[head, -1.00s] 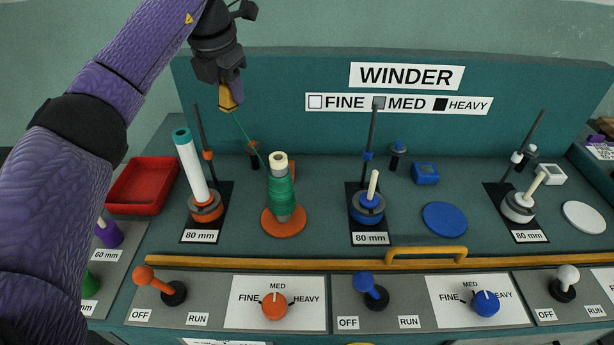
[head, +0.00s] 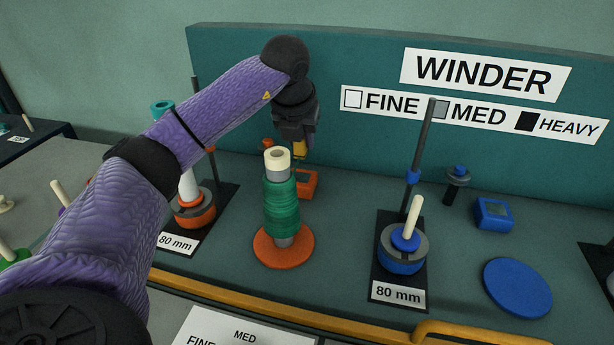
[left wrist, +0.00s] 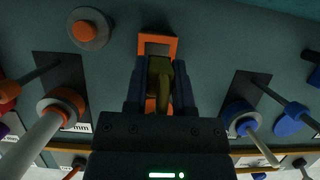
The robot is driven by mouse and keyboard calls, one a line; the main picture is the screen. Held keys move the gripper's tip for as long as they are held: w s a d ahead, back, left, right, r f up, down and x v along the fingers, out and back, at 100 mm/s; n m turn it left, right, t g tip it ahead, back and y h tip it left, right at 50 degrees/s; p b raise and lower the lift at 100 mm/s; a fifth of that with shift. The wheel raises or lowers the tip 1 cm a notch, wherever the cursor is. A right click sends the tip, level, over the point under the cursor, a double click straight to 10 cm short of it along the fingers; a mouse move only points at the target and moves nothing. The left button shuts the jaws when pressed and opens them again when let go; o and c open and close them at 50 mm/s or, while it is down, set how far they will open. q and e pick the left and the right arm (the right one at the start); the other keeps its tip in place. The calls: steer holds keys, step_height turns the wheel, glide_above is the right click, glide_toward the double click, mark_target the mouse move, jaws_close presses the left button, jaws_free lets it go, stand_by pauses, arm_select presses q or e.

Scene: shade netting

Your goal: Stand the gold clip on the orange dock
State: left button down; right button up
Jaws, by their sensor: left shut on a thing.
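The gold clip (head: 299,149) is held in my left gripper (head: 305,143), which is shut on it and points down behind the green spool. In the left wrist view the clip (left wrist: 158,68) shows dark olive between the two fingers. The orange dock (head: 308,183) is a small square block on the deck behind the spool, just below the clip in the head view. In the left wrist view the dock (left wrist: 172,42) lies just beyond the fingertips. I cannot tell whether clip and dock touch. My right gripper is out of view.
The green spool (head: 280,205) stands on an orange disc (head: 270,255) in front of the dock. An orange-based spindle with a white tube (head: 190,187) is left. A blue spindle (head: 403,250), blue dock (head: 493,214) and blue disc (head: 517,288) are right. The winder panel (head: 350,65) rises behind.

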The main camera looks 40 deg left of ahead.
mark_target(300, 157)
arm_select(q)
steer(key=shift+f, duration=0.65)
step_height(300, 157, down, 4)
steer(key=shift+b, duration=1.2)
steer(key=shift+r, duration=0.25)
steer(key=shift+c, duration=2.3)
jaws_free()
steer(key=shift+f, duration=0.1)
steer(key=p+v, duration=0.6)
steer(key=v, duration=0.6)
